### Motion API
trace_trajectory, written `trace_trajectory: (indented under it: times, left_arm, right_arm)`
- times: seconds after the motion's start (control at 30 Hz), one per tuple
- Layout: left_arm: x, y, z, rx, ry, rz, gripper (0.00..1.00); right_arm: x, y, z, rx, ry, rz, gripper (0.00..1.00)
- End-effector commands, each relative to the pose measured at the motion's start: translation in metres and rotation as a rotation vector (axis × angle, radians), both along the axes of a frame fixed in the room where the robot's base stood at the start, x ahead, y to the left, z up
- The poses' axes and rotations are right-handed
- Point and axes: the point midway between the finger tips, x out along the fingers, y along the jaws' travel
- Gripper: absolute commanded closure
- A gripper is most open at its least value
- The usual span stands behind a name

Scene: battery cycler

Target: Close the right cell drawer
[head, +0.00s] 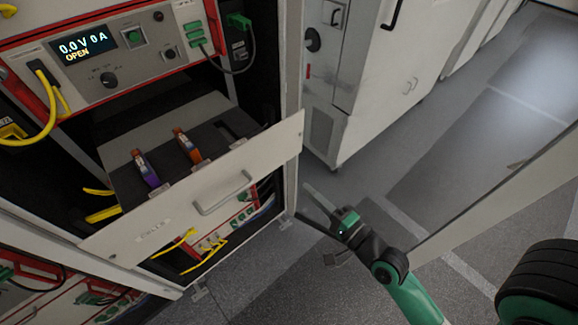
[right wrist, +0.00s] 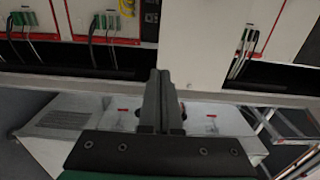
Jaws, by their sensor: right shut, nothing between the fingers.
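The cell drawer (head: 165,222) is pulled out of the rack in the head view. Its pale front panel has a bar handle (head: 222,193) and a small label I cannot read clearly. Inside the drawer lie a purple-ended cell (head: 146,170) and an orange-ended cell (head: 187,146) in dark slots. My right gripper (head: 322,200) is right of the drawer front's right end, apart from the handle. In the right wrist view its fingers (right wrist: 159,90) are together and empty. My left gripper does not show.
The cycler panel (head: 110,65) above the drawer reads 0.0 V 0 A, OPEN. Yellow cables (head: 175,243) hang below the drawer front. A grey-white cabinet (head: 375,80) stands behind to the right. Open floor (head: 450,120) lies right of the rack.

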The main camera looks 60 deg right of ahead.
Motion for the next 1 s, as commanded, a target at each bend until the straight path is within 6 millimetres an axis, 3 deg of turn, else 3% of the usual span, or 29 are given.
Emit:
trace_trajectory:
  times: [0.2, 0.4, 1.0]
  left_arm:
    - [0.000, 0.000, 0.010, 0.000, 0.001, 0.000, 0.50]
    - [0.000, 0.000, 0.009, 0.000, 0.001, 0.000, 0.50]
    - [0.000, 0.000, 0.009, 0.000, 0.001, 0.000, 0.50]
  right_arm:
    - [0.045, -0.017, 0.002, -0.002, -0.002, 0.001, 1.00]
    - [0.072, -0.027, 0.000, -0.001, -0.001, 0.000, 1.00]
    - [0.080, -0.034, 0.000, 0.000, 0.000, -0.007, 1.00]
